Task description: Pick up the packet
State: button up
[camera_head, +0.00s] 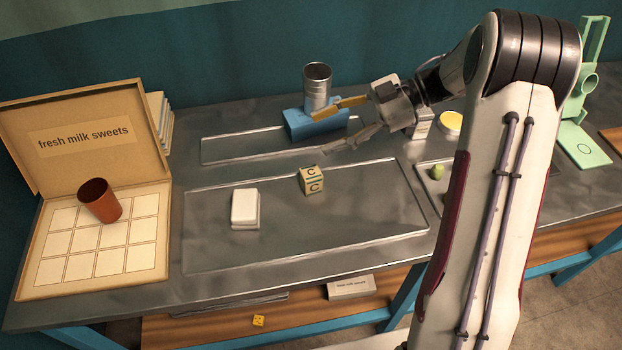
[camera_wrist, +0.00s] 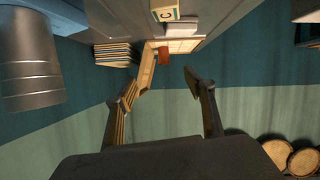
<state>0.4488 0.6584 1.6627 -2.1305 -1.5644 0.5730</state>
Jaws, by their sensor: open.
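A white packet-like block (camera_head: 245,207), perhaps two stacked pieces, lies on the left part of the large metal tray (camera_head: 290,246). It also shows near the top of the wrist view (camera_wrist: 180,28). I cannot tell for sure that it is the packet. My gripper (camera_head: 322,132) is open and empty, above the back of the table, up and right of the white block and apart from it. In the wrist view its two fingers (camera_wrist: 160,86) are spread with nothing between them. Another white box (camera_head: 423,127) is partly hidden behind my gripper.
A metal can (camera_head: 317,84) stands on a blue block (camera_head: 302,126) close to my gripper. A lettered cube (camera_head: 311,179) sits right of the white block. The large tray's front is clear.

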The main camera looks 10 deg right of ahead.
jog(key=m, duration=0.1)
send_near(314, 172)
jog(key=shift+a+g+y, duration=0.3)
jog(key=shift+a+g, duration=0.1)
jog(key=shift+a, duration=0.25)
jog(key=shift+a, duration=0.15)
jog(key=shift+x, duration=1.15)
jog(key=shift+f, duration=0.1)
jog(key=shift+w+a+f, duration=0.15)
jog(key=shift+a+f, duration=0.4)
jog(key=shift+a, duration=0.3)
jog(key=shift+w+a+f, duration=0.15)
jog(key=shift+a+f, duration=0.35)
jog(key=shift+a, duration=0.35)
jog(key=shift+a+f, duration=0.25)
jog(key=shift+a, duration=0.35)
